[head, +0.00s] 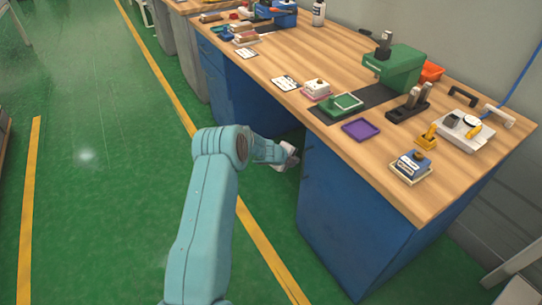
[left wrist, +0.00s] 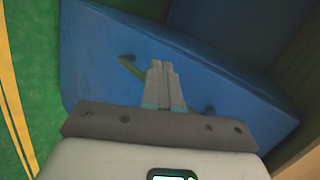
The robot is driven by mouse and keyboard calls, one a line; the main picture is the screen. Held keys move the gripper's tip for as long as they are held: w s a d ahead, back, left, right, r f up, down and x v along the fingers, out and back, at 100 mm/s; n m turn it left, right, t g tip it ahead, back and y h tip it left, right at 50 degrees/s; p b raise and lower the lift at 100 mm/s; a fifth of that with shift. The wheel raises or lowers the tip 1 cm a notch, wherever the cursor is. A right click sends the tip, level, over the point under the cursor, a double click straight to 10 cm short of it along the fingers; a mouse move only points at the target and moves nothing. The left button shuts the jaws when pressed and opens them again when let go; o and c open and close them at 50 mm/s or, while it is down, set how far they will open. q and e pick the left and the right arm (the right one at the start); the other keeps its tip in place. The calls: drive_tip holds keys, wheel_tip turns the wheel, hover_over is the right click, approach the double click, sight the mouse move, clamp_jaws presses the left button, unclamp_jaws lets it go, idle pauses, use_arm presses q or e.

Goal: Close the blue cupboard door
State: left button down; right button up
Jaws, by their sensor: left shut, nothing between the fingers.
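The blue cupboard (head: 350,220) stands under the near end of the wooden workbench. I cannot tell from the head view whether its door is ajar. My left gripper (head: 291,157) is beside the cupboard's upper left edge, just below the bench top, by the dark gap under the bench. In the left wrist view, my left gripper (left wrist: 164,68) is shut and empty, its fingers pointing at a blue panel (left wrist: 95,50). I cannot tell whether the fingers touch the panel. My right gripper is not in view.
The wooden workbench (head: 460,190) holds a green device (head: 393,68), a purple tray (head: 360,129) and several small items. A second blue cupboard (head: 228,90) stands farther along under it. The green floor (head: 90,190) to the left is clear, with yellow lines.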

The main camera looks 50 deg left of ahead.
use_arm(q)
drive_tip(key=a+v, duration=0.1)
drive_tip(key=v, duration=0.9)
drive_tip(key=shift+s+a+p, duration=0.3)
drive_tip(key=shift+s+a, duration=0.05)
drive_tip(key=shift+a, duration=0.05)
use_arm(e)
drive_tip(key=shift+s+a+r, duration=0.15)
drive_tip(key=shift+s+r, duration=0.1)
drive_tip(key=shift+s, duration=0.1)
